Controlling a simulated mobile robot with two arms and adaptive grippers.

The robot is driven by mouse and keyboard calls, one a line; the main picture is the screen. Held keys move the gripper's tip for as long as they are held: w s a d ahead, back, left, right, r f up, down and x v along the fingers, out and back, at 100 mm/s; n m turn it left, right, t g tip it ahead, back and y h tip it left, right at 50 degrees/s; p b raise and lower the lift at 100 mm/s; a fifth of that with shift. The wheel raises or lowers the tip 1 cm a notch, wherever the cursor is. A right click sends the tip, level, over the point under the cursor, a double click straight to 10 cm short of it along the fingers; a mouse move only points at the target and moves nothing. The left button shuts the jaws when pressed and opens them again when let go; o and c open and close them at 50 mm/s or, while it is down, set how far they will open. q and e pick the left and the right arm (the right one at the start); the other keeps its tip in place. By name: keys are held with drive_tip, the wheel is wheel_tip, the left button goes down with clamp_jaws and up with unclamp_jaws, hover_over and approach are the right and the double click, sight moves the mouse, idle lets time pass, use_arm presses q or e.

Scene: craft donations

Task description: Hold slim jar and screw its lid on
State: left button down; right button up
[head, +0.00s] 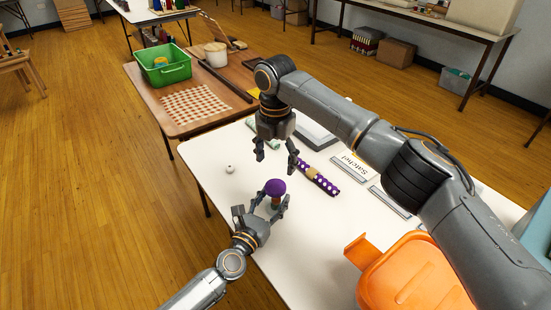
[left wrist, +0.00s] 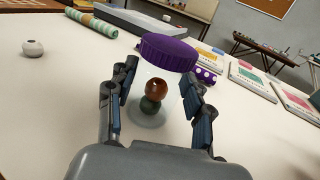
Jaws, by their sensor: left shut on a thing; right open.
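The slim jar (left wrist: 143,118) is clear, with a brown ball and a dark ball showing inside. It stands between the fingers of my left gripper (head: 269,204), which is shut on it near the table's left edge. The ribbed purple lid (head: 275,187) sits over the jar's mouth; it also shows in the left wrist view (left wrist: 168,52), slanted and looking offset to the right. I cannot tell whether it is threaded. My right gripper (head: 277,159) is open and empty, above and behind the lid, apart from it. The fingers hide part of the jar.
A purple dotted roll (head: 318,179) lies right of the jar on the white table (head: 222,186). A small white round object (head: 230,169) lies left. An orange container (head: 415,275) is at the front right. A green bin (head: 163,66) stands on the wooden table behind.

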sight(275, 186)
idle(0.3)
drive_tip(key=shift+f, duration=4)
